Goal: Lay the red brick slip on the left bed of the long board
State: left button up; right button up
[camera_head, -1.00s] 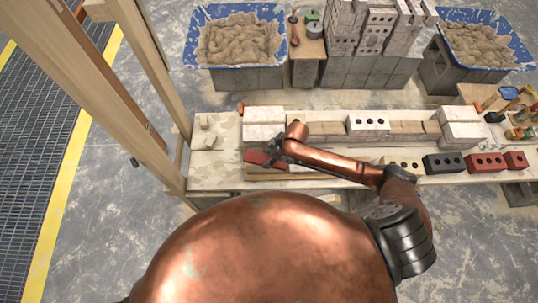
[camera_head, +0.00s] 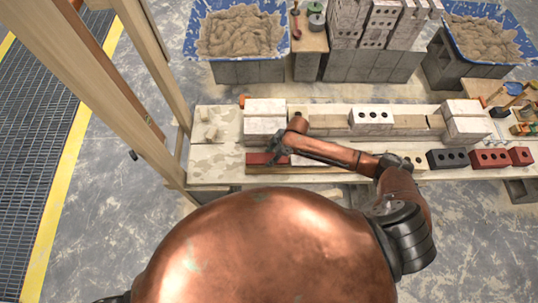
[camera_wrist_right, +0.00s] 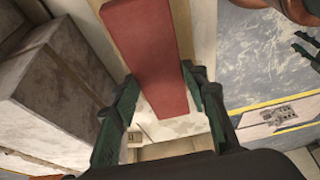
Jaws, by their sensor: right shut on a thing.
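The red brick slip (camera_head: 261,158) is at the left end of the long board (camera_head: 262,169), near the table's front edge. It looks level and in line with the board. The left bed is hidden beneath it, and I cannot tell whether the slip touches it. My right gripper (camera_head: 279,152) is shut on the slip near its right end. In the right wrist view the slip (camera_wrist_right: 150,55) runs away from between the fingers, over a tan strip. Dark green fingers, apparently my left gripper (camera_wrist_right: 305,46), show at that view's right edge; their opening is unclear.
White blocks (camera_head: 265,118) stand behind the slip, close to my right gripper. A white holed brick (camera_head: 371,116) sits between the block stacks. Black (camera_head: 447,160) and red (camera_head: 490,158) holed bricks stand to the right. Mortar tubs (camera_head: 240,38) are behind.

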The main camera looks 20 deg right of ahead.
jog(key=shift+f+b, duration=0.35)
jog(key=shift+f, duration=0.25)
jog(key=shift+f, duration=0.3)
jog(key=o, duration=1.6)
jog(key=v, duration=1.2)
